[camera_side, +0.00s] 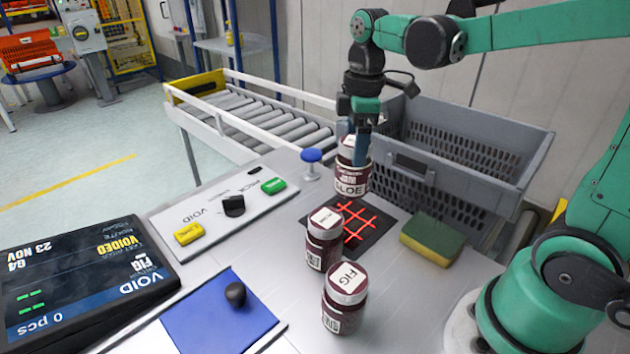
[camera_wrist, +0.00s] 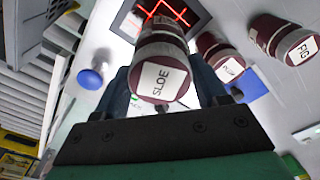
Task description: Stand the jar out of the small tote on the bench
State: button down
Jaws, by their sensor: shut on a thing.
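A dark red jar labelled SLOE (camera_side: 352,183) is upright at the back edge of a black pad with a red lit grid (camera_side: 374,236). My gripper (camera_side: 360,152) points down and is shut on this jar near its lid. In the wrist view the jar's lid (camera_wrist: 158,82) faces the camera between my fingers (camera_wrist: 163,90). I cannot tell whether the jar's base touches the surface or hangs just above it. A grey tote (camera_side: 470,150) with slotted walls stands behind and to the right; its floor is hidden.
A second jar (camera_side: 324,238) and a jar labelled FIG (camera_side: 345,298) stand in front of the pad. A sponge (camera_side: 432,240) lies right of the pad. A blue mushroom button (camera_side: 311,158), a control panel (camera_side: 222,212) and a roller conveyor (camera_side: 250,112) are to the left.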

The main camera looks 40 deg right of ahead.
jog(key=shift+r, duration=0.4)
